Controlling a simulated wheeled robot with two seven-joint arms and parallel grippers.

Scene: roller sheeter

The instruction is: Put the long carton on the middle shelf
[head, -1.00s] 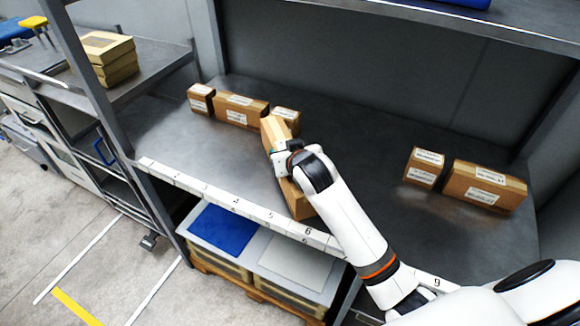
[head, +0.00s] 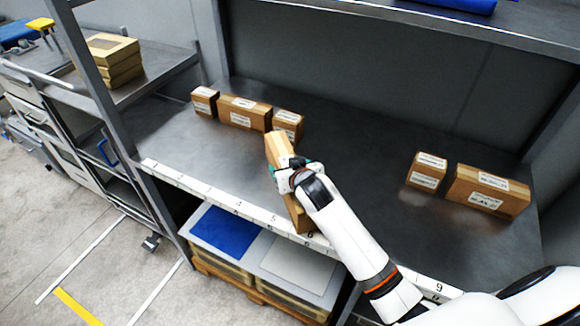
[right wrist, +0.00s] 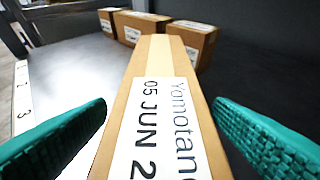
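The long carton (head: 278,149) is a narrow brown box with a white label on top. In the head view it lies on the grey middle shelf (head: 350,170), its long side running from back to front, its near end by the shelf's front edge. My right gripper (head: 287,176) is above its near half. In the right wrist view the green fingers (right wrist: 160,112) stand on either side of the carton (right wrist: 160,70), with a visible gap at the left finger, so they look open. My arm hides part of its near end. My left gripper is not in view.
Behind the carton stand several small labelled boxes, including a wide one (head: 243,113). Two more, a small box (head: 426,171) and a wider box (head: 486,190), stand at right. The shelf between is bare. A numbered white strip (head: 205,190) lines the front edge.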

